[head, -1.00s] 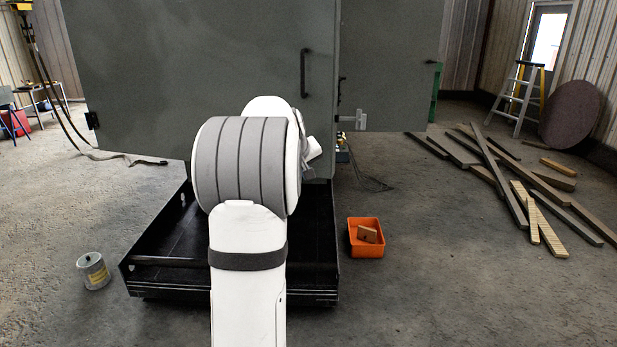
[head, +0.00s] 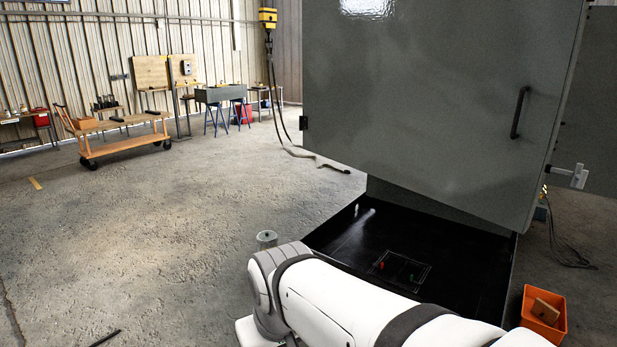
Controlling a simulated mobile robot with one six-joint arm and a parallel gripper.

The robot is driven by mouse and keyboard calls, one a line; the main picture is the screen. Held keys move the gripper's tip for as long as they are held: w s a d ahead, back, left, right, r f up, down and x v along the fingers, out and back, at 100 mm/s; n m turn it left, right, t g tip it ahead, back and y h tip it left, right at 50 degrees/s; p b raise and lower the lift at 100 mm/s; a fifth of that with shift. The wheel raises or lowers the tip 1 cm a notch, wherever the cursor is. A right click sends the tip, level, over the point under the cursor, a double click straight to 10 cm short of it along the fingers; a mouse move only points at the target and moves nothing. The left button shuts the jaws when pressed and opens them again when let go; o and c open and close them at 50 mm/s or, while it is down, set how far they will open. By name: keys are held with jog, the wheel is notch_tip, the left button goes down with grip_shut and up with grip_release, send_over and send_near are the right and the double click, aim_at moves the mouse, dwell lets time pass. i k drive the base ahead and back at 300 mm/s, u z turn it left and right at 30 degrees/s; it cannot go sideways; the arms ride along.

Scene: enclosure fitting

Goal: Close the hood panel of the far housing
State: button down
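A large grey panel (head: 430,110) with a dark bar handle (head: 520,112) stands up over a low black open base (head: 345,235) in the head view. A second grey panel (head: 597,120) shows behind it at the right edge. A pale bracket (head: 570,176) sticks out between the two. I cannot tell for certain which of these belongs to the far housing or is its hood panel. My white arm crosses the lower right in front of the base, apart from the big panel in the picture. My gripper does not show.
A metal can (head: 267,239) stands on the floor by the base. An orange bin (head: 543,318) sits at lower right. A hoist cable lies near the panel's left edge. A wooden cart (head: 120,145) and trestle tables stand far left.

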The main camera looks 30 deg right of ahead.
aim_at(458, 104)
jog(key=k, duration=1.2)
jog(key=z, duration=0.5)
jog(key=i, duration=0.95)
jog(key=z, duration=0.9)
jog(key=i, duration=1.3)
jog(key=z, duration=0.3)
